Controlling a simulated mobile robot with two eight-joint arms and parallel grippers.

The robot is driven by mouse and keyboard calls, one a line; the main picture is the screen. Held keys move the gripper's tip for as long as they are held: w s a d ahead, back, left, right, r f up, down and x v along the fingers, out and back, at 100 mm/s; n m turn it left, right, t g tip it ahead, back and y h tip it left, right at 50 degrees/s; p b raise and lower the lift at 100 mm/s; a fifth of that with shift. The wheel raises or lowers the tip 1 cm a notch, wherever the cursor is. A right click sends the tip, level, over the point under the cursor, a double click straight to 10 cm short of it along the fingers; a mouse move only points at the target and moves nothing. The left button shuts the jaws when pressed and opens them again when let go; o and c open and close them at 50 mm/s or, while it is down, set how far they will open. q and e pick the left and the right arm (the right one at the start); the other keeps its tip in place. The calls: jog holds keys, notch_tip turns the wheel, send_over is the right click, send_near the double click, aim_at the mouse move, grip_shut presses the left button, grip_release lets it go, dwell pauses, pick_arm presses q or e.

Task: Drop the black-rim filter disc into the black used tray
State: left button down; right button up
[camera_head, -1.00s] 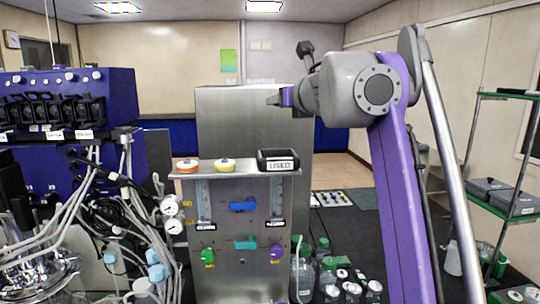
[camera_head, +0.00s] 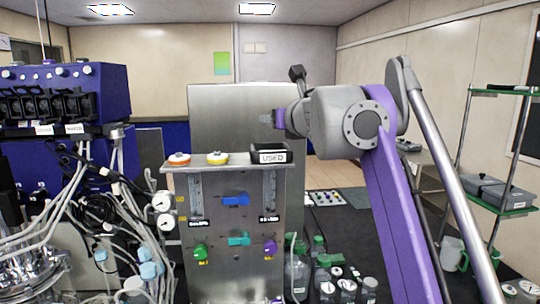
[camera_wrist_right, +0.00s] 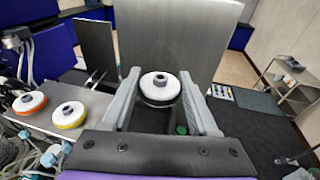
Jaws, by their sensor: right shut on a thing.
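The black-rim filter disc (camera_wrist_right: 160,88), white on top with a dark hub, sits between the fingertips of my right gripper (camera_wrist_right: 162,92), which is shut on it. In the head view my right gripper (camera_head: 268,118) is just above the black used tray (camera_head: 269,153). The tray carries a "USED" label and stands at the right end of the steel shelf. In the wrist view a dark recess lies below the disc, between the fingers. The disc cannot be made out in the head view. My left gripper is out of view.
An orange-rim disc (camera_head: 179,159) and a yellow-rim disc (camera_head: 217,158) rest on the shelf (camera_head: 200,166), left of the tray. A tall steel panel (camera_head: 230,110) stands behind it. Bottles (camera_head: 320,265) stand below right. Tubing and gauges crowd the left.

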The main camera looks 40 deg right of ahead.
jog(key=o, duration=1.4)
jog(key=shift+s, duration=0.1)
jog(key=v, duration=1.1)
